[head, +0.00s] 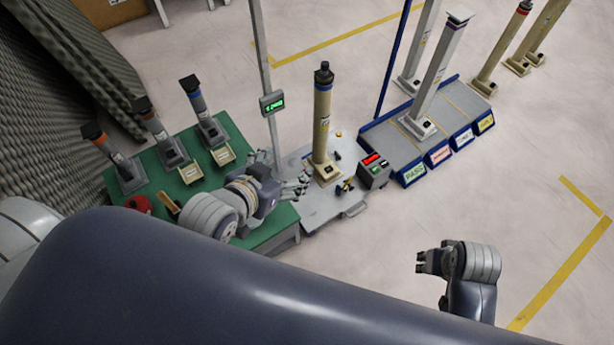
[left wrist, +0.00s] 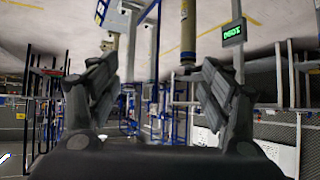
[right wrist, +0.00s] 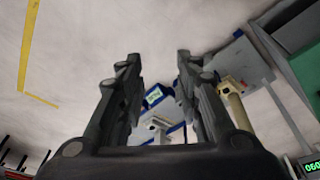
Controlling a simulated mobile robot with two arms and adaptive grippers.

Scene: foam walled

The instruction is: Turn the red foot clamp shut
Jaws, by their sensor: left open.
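A beige column (head: 322,115) with a black cap stands upright on the grey platform (head: 320,208). Small black and yellow clamp parts (head: 345,186) sit at its foot; I cannot make out a red clamp there. My left gripper (head: 303,184) is open beside the column's foot, on its left. In the left wrist view the fingers (left wrist: 160,92) are apart with nothing between them, and the column (left wrist: 188,30) shows beyond them. My right gripper (head: 419,262) is away to the right over bare floor. Its fingers (right wrist: 158,75) are apart and empty.
A green table (head: 235,160) with several grey columns stands left; a red round object (head: 138,203) lies on it. A pole with a green display (head: 272,102) rises beside the platform. A control box (head: 374,170) and labelled rack (head: 430,158) stand right.

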